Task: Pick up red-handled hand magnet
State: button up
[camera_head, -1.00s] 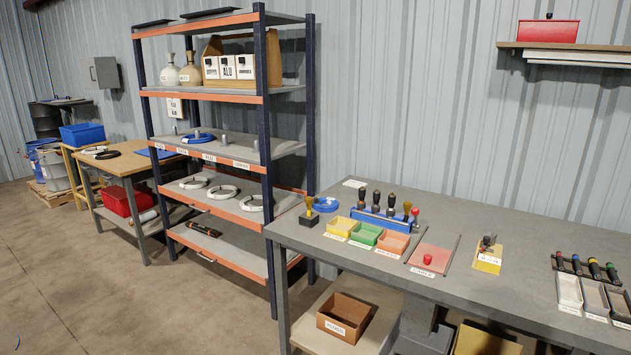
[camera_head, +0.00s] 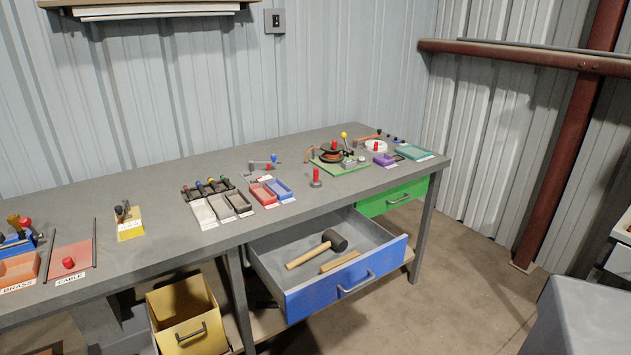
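A small upright red handle on a grey round base, which looks like the red-handled hand magnet (camera_head: 316,176), stands on the grey workbench (camera_head: 360,198). It is near the bench's front edge, above the open blue-fronted drawer and right of the small red and blue trays. Nothing touches it that I can see. My gripper is not in view.
The open blue drawer (camera_head: 310,302) juts out below, holding a mallet (camera_head: 317,249). Red (camera_head: 263,195) and blue (camera_head: 279,189) trays lie left of the magnet; a green board (camera_head: 340,166) with a reel lies right. A grey block (camera_head: 575,315) stands lower right.

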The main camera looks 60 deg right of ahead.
aim_at(316, 183)
jog(key=z, duration=4.45)
jog(key=i, duration=0.1)
jog(key=u, duration=3.1)
jog(key=k, duration=0.2)
jog(key=z, duration=1.6)
jog(key=i, duration=0.2)
jog(key=z, duration=0.15)
